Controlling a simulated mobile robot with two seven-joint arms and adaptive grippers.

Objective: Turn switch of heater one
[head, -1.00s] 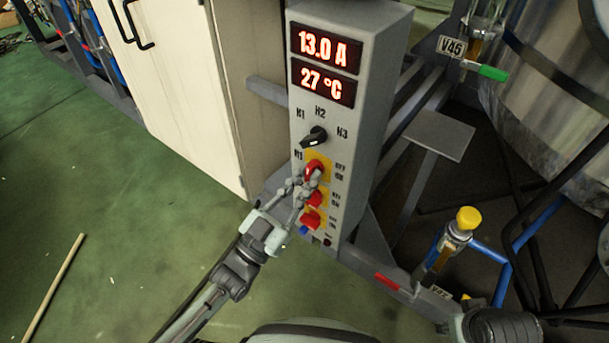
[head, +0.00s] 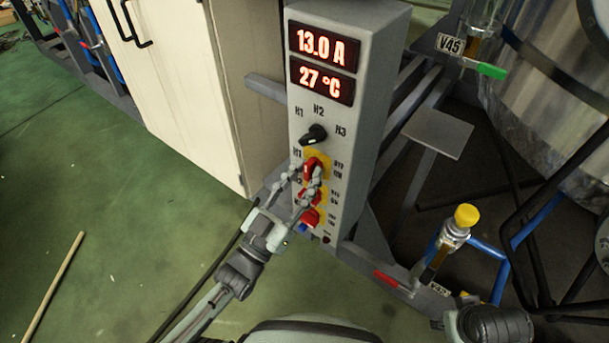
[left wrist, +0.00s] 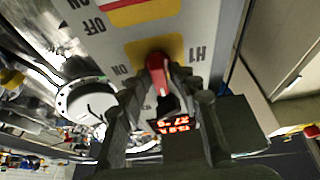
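The grey control box (head: 355,130) carries a red switch (head: 311,168) on a yellow plate, with an H1 label to its left. Two more red switches (head: 309,195) sit below it. My left gripper (head: 303,180) is at the top red switch, with its fingers spread on both sides of it. In the left wrist view, the red switch (left wrist: 158,75) stands between the two dark fingertips (left wrist: 158,88), with a gap visible on its left. Firm contact cannot be made out. My right gripper does not show.
A black selector knob (head: 314,135) sits above the red switches, under displays reading 13.0 A and 27 °C (head: 322,82). A pale cabinet (head: 180,90) stands left of the box. A yellow-topped valve (head: 466,215) and pipes are at right.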

